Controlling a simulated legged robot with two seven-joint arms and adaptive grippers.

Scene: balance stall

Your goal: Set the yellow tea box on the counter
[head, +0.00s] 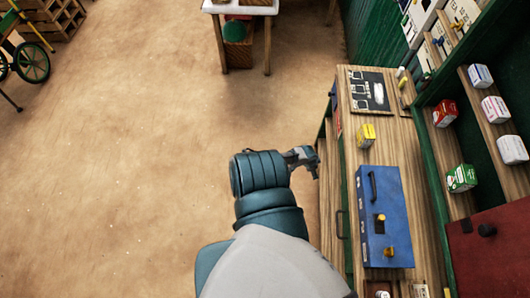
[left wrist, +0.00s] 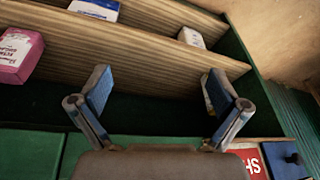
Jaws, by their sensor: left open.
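The yellow tea box (head: 366,135) stands on the wooden counter (head: 425,200) in the head view, just beyond the blue case. My left gripper (head: 312,160) is beside the counter's left edge, to the left of the box and apart from it. In the left wrist view the gripper (left wrist: 158,95) is open with nothing between its fingers, facing low wooden shelves. The yellow box does not show in the left wrist view. My right gripper is not in view.
A blue case (head: 372,250) with a handle and brass parts fills much of the counter. A dark board (head: 370,92) lies at its far end. Shelves at right hold several boxes, including a green one (head: 461,178). A pink box (left wrist: 15,55) sits on the low shelves. Open floor lies left.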

